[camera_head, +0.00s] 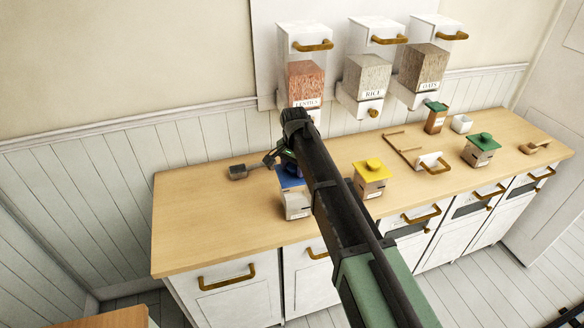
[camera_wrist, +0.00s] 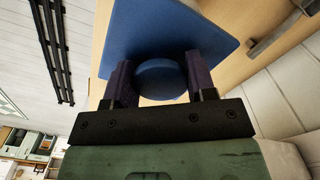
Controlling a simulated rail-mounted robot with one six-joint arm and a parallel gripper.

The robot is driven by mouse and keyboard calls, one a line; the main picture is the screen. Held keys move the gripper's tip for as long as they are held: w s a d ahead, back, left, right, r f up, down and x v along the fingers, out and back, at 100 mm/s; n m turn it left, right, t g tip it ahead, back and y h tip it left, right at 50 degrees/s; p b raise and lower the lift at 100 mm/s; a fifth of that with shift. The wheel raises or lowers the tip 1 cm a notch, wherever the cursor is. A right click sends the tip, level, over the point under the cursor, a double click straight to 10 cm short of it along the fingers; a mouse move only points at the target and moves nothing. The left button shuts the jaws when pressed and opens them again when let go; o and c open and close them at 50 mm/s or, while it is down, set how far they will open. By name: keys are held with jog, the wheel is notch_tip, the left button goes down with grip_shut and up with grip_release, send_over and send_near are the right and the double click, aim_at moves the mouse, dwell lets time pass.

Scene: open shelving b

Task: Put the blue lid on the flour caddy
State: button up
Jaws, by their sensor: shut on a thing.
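The blue lid (camera_head: 289,181) is a square plate with a round knob. My gripper (camera_head: 287,160) is shut on that knob from above. In the wrist view the knob sits between the dark fingers of my gripper (camera_wrist: 160,80), and the lid's plate (camera_wrist: 205,28) spreads beyond them. A pale box-shaped caddy (camera_head: 297,206) stands on the counter directly under the lid in the head view. Its label is too small to read. My arm hides its right side. I cannot tell whether the lid touches its rim.
A yellow-lidded caddy (camera_head: 371,184) stands to the right, and a green-lidded caddy (camera_head: 481,153) farther right. Lentils (camera_head: 306,85), rice (camera_head: 366,77) and oats (camera_head: 423,67) dispensers hang behind. The counter's left end (camera_head: 195,220) is clear.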

aim_at(295, 180)
jog(key=shift+w+d, duration=0.15)
jog(key=shift+d, duration=0.25)
jog(key=shift+a, duration=0.2)
notch_tip(295, 180, down, 6)
jog(key=b, duration=0.5)
jog(key=shift+r+b, duration=0.15)
jog(key=shift+b, duration=0.2)
jog(key=shift+f, duration=0.2)
jog(key=shift+f+b, duration=0.2)
jog(key=shift+b, duration=0.2)
jog(key=shift+f, duration=0.2)
dwell(0.4)
jog(key=o, duration=1)
jog(key=shift+o, duration=0.2)
